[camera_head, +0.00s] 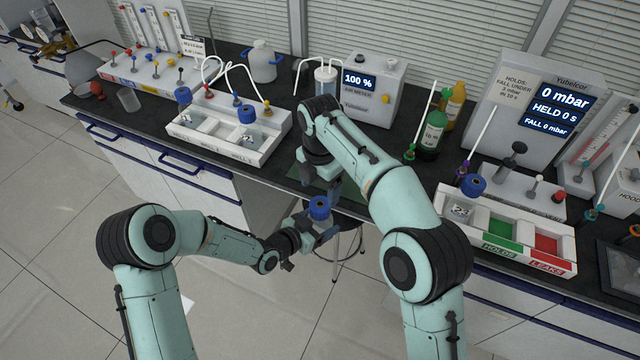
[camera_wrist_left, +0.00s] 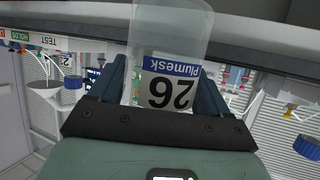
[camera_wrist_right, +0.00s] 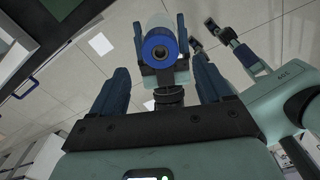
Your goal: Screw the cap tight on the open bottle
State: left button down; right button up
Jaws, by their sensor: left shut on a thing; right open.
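My left gripper (camera_head: 318,232) is shut on a clear bottle (camera_wrist_left: 168,62) with a white and blue label reading "Plumesk 26". It holds the bottle in front of the bench, above the floor. A blue cap (camera_head: 319,207) sits at the bottle's mouth; I cannot tell how tight it is. My right gripper (camera_head: 325,188) is open and empty above the cap. In its wrist view the cap lies beyond the fingertips, roughly between them, apart from them.
A left white tray (camera_head: 225,155) holds blue-capped bottles. A right tray (camera_head: 515,250) has a bottle labelled 23 beside green HOLDS and red LEAKS sections. The air meter (camera_head: 372,90) and pressure display (camera_head: 535,105) stand behind. A stool (camera_head: 348,222) is below the bench edge.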

aim_at(320, 205)
jog(key=n, duration=0.3)
jog(key=shift+r+n, duration=0.2)
jog(key=shift+n, duration=0.2)
jog(key=shift+f, duration=4.05)
jog(key=c, duration=1.1)
jog(key=shift+o, duration=0.2)
jog(key=m, duration=1.3)
